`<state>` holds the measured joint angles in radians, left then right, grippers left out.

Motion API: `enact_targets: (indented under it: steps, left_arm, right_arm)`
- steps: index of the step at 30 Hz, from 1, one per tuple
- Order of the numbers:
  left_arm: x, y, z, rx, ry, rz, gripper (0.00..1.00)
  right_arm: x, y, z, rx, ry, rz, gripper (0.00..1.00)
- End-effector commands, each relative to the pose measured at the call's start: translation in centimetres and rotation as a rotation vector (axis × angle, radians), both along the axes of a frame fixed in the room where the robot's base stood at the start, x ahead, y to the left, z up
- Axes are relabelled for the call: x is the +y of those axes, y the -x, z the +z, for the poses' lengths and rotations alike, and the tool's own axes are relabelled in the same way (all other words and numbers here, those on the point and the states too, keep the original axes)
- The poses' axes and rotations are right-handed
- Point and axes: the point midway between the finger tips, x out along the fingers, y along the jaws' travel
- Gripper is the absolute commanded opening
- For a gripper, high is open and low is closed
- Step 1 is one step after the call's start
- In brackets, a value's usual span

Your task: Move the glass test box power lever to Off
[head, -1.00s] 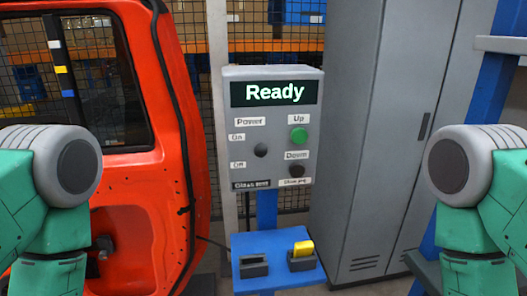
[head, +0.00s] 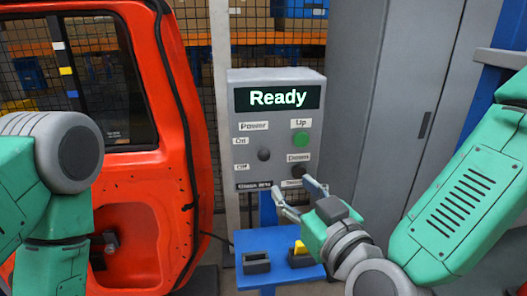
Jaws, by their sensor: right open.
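The grey test box (head: 281,140) stands on a blue post in the middle, its screen (head: 278,97) reading "Ready". The power lever (head: 264,155) is a dark round knob on the left of the panel, between the On and Off labels. From this angle I cannot tell its exact setting. My right gripper (head: 300,200) is open and empty, in front of the box's lower right corner, and does not visibly touch it. It partly covers the label below the Down button. Of my left arm only green and grey links show; its gripper is out of view.
A green Up button (head: 301,138) and dark Down button (head: 299,170) sit right of the lever. A blue shelf (head: 262,281) below holds two dark holders, one with a yellow piece (head: 300,247). An orange door (head: 150,190) stands left, a grey cabinet (head: 375,110) right.

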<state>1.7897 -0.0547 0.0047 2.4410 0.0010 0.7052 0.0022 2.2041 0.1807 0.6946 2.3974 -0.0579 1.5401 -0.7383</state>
Motion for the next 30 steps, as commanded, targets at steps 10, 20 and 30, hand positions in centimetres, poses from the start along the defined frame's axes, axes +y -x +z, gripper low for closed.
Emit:
enact_targets:
  steps: [10, 20, 30]
  left_arm:
    - [0.0, 0.0, 0.7, 0.000, 0.000, 0.000, 0.52]
    - [0.0, 0.0, 1.3, 0.000, 0.000, 0.000, 0.52]
    - [0.0, 0.0, 1.5, 0.000, 0.000, 0.000, 0.52]
  right_arm:
    - [2.1, -4.8, 0.3, -0.007, -0.003, -0.004, 0.42]
    - [4.6, -10.6, 0.2, -0.005, -0.002, -0.003, 0.42]
    - [5.5, -12.5, 0.1, -0.004, -0.001, -0.001, 0.42]
